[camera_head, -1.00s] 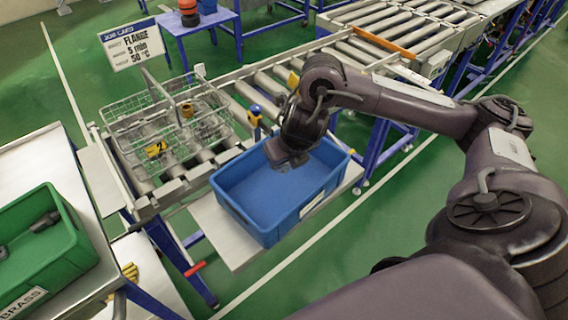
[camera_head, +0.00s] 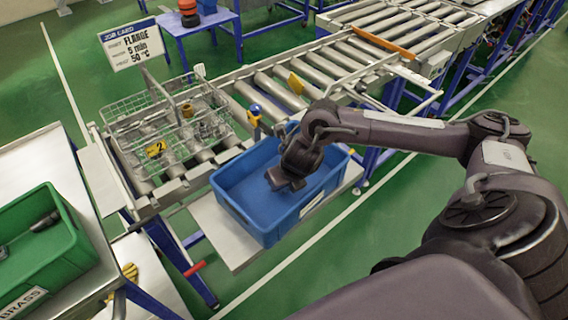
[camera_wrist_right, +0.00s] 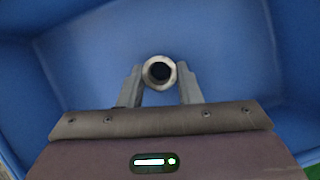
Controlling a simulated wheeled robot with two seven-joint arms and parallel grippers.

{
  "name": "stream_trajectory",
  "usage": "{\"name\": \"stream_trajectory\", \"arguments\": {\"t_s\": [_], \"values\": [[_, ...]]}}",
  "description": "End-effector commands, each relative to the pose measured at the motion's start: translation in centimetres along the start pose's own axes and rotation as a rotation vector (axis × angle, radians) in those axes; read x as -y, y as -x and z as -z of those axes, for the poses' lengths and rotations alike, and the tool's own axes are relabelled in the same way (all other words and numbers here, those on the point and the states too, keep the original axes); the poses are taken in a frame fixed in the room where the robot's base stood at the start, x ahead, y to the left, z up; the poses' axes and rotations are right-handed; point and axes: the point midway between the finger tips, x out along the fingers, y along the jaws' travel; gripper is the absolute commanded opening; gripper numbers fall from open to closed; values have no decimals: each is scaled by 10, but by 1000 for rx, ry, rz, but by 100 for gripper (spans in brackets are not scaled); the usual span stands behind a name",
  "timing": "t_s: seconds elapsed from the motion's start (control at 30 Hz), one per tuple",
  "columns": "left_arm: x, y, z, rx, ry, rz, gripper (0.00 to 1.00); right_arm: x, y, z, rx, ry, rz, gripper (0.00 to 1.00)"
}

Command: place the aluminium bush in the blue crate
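The blue crate (camera_head: 238,207) stands on a pale shelf at the near side of the roller conveyor. My right gripper (camera_head: 284,182) reaches down into its opening, and in the right wrist view the gripper (camera_wrist_right: 160,82) has blue crate walls and floor all round it. The aluminium bush (camera_wrist_right: 159,72), a light grey metal ring with a dark bore, sits between the two fingers, which appear closed on its sides. The bush is hidden in the head view. Its height above the crate floor is hard to tell. My left gripper is not in view.
A wire basket (camera_head: 128,112) with metal parts and a yellow tag stands on the conveyor left of the crate. A green crate (camera_head: 72,262) labelled BRASS is at the lower left. A blue-topped post (camera_head: 254,112) stands close behind the blue crate.

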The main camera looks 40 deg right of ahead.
Motion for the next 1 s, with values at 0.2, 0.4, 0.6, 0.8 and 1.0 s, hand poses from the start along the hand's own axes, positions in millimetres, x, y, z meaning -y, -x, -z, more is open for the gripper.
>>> {"name": "stream_trajectory", "arguments": {"t_s": [0.2,0.4,0.6,0.8,1.0], "values": [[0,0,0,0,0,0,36,0,0,0,0,0,0,53],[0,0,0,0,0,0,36,0,0,0,0,0,0,53],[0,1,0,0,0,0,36,-1,14,-2,3,2,-3,53],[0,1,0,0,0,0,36,0,55,-2,5,4,-1,53],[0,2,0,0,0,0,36,0,96,-1,5,3,0,53]]}}
